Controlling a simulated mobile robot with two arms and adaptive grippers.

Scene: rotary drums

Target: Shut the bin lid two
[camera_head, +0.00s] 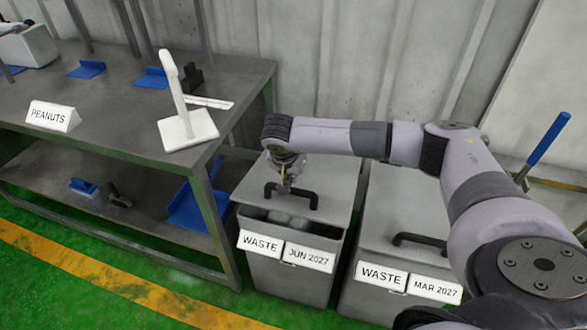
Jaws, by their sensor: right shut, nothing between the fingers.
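The left waste bin (297,284), labelled WASTE and JUN 2027, has a grey lid (332,186) with a dark handle (309,200). The lid is partly open: a dark gap with pale rounded contents (289,219) shows between its front edge and the bin rim. My right gripper (285,190) points down at the handle's left part, shut with nothing held. I cannot tell whether it touches the handle or lid. The right waste bin (358,301), labelled WASTE and MAR 2027, has its lid (399,205) looking shut, partly hidden by my right arm. My left gripper is not in view.
A dark metal table (110,110) with a lower shelf stands left of the bins, carrying a PEANUTS sign (52,115) and a white stand (188,130). A corrugated wall rises behind. A blue-handled tool (547,138) stands at right. Green floor is clear in front.

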